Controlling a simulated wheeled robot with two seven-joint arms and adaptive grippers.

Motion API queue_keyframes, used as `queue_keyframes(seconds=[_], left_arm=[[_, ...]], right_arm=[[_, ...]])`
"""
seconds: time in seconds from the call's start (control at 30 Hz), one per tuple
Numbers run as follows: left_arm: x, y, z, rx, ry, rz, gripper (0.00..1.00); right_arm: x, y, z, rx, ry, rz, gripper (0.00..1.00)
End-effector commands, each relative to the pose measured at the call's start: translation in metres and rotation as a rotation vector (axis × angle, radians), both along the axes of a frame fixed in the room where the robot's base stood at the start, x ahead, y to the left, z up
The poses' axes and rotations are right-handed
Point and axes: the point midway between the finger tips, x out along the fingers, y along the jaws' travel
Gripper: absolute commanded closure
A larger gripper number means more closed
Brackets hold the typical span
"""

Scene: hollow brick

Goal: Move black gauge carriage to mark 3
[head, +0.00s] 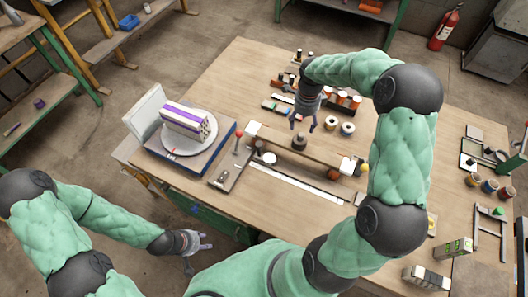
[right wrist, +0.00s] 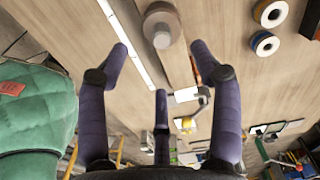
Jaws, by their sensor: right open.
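The black gauge carriage (head: 299,142) shows in the head view as a dark round-topped knob at the wooden rail (head: 322,153), about midway along it. In the right wrist view a grey-brown round knob (right wrist: 161,24), which looks like the carriage, lies past my fingertips. My right gripper (head: 303,122) is open and points down, close above the carriage; its spread fingers also show in the right wrist view (right wrist: 160,70), with nothing between them. A white scale strip (head: 300,187) lies in front of the rail; its marks are too small to read. My left gripper (head: 199,246) is open and empty, off the table's front edge.
A turntable (head: 208,143) carrying a hollow brick (head: 185,120) stands left of the rail. A red-knobbed lever (head: 238,136) rises by the rail's left end. White rolls (head: 348,128) and small bottles lie behind. Cartons (head: 458,246) stand at front right.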

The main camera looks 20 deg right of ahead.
Motion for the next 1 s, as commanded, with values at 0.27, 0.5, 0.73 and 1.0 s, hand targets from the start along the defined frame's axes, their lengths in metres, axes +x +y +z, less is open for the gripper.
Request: queue_keyframes(seconds=[0.27,0.5,0.73,1.0], left_arm=[[0.0,0.0,0.044,0.0,-0.001,0.0,0.6],[0.0,0.0,0.063,0.0,0.0,0.0,0.6],[0.0,0.0,0.063,0.0,0.0,0.0,0.6],[0.0,0.0,0.063,0.0,0.0,0.0,0.6]], right_arm=[[0.042,0.082,0.0,0.003,0.006,0.327,0.44],[0.06,0.139,-0.008,0.002,0.002,0.548,0.44],[0.06,0.144,-0.029,0.002,0.005,0.57,0.44],[0.06,0.144,-0.076,0.003,0.005,0.568,0.44]])
